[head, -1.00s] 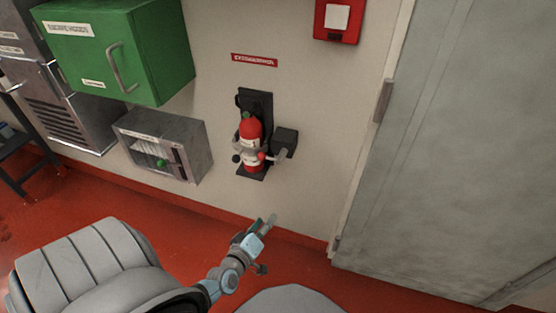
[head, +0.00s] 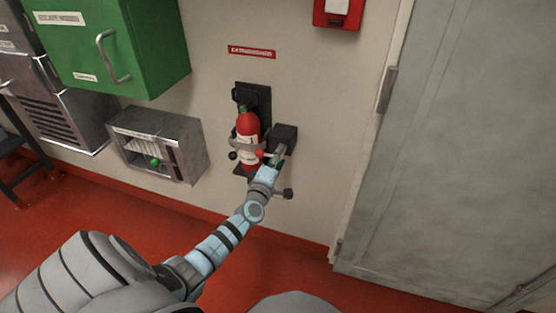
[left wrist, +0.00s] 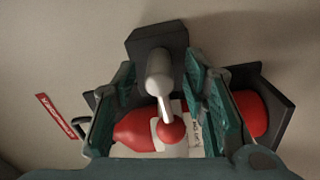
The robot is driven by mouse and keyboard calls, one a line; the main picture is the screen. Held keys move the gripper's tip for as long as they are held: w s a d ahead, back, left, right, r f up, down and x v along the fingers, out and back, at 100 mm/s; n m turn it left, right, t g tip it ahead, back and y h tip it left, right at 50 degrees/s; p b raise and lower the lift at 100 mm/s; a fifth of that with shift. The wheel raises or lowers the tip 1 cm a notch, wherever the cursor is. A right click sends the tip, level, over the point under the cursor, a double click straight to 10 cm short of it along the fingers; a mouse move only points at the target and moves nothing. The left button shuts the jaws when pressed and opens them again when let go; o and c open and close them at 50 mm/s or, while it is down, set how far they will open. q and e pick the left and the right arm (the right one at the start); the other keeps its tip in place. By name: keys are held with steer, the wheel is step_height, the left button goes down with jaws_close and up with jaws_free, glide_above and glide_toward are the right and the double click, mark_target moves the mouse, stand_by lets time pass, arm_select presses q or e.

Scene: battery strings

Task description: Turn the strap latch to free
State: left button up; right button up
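The strap latch is a black box on the wall with a grey lever (left wrist: 158,75) ending in a red ball (left wrist: 171,132). In the head view the box (head: 285,136) sits right of the red extinguisher (head: 247,130), which stands on a black wall bracket (head: 253,92) with a grey strap around it. My left gripper (head: 274,160) is at the latch. In the left wrist view its green-padded fingers (left wrist: 162,85) are open, one on each side of the lever, with gaps showing. My right gripper is in neither view.
A grey open-fronted box (head: 190,140) and a green cabinet (head: 150,50) hang on the wall to the left. A red wall box (head: 337,12) is above right. A grey door (head: 460,150) with a handle is at right. The red floor below is clear.

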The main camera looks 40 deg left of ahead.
arm_select(q)
jaws_close()
steer(key=shift+m, duration=0.3)
steer(key=m+p, duration=0.2)
steer(key=m, duration=0.2)
steer(key=shift+r, duration=0.1)
steer(key=m+p, duration=0.2)
steer(key=m, duration=0.2)
steer(key=shift+m+p, duration=0.3)
steer(key=shift+m, duration=0.1)
steer(key=m+p, duration=0.1)
steer(key=m, duration=0.3)
steer(key=shift+m+p, duration=0.3)
steer(key=shift+p, duration=0.1)
steer(key=shift+d+m+p, duration=0.1)
steer(key=shift+m+p, duration=0.4)
steer(key=shift+m, duration=1.4)
